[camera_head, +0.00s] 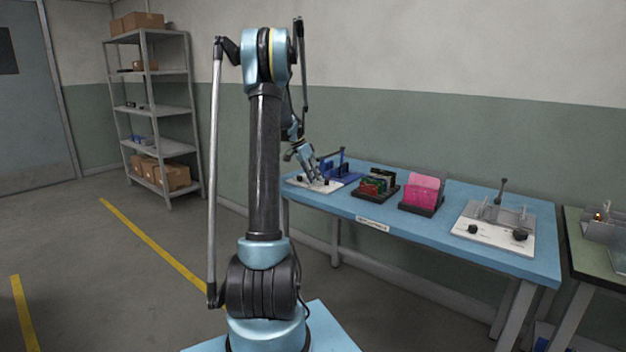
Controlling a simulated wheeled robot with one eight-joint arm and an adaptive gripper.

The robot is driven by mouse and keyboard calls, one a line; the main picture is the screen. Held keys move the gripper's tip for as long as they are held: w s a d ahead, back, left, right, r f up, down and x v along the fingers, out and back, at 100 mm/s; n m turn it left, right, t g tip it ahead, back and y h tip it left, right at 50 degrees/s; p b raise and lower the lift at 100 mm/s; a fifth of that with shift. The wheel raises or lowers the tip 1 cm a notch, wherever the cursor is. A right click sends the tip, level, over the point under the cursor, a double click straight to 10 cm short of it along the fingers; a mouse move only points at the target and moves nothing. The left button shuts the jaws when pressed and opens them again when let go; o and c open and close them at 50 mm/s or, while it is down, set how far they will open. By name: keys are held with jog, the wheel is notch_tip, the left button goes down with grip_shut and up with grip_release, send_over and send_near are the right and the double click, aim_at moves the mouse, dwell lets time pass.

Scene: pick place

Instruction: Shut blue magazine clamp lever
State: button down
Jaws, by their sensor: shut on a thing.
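A blue magazine (350,177) stands on a white base plate (296,181) at the left end of the blue table. A dark blue upright part (342,154) rises at its back; I cannot tell whether this is the clamp lever. My gripper (321,183) points down at the front left of the magazine, low over the white plate. Its fingers are shut on a small part there, too small and too covered to make out. The fingers hide part of the plate and the magazine's left side.
On the blue table (375,207), a rack of green and red boards (377,183) and a pink block in a dark holder (425,189) stand right of the magazine. A grey fixture with an upright lever (501,191) stands farther right. A green-topped table adjoins at right.

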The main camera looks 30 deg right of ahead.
jog(key=c, duration=1.5)
grip_release()
jog(key=shift+w, duration=0.1)
jog(key=v, duration=1.2)
jog(key=shift+w, duration=0.1)
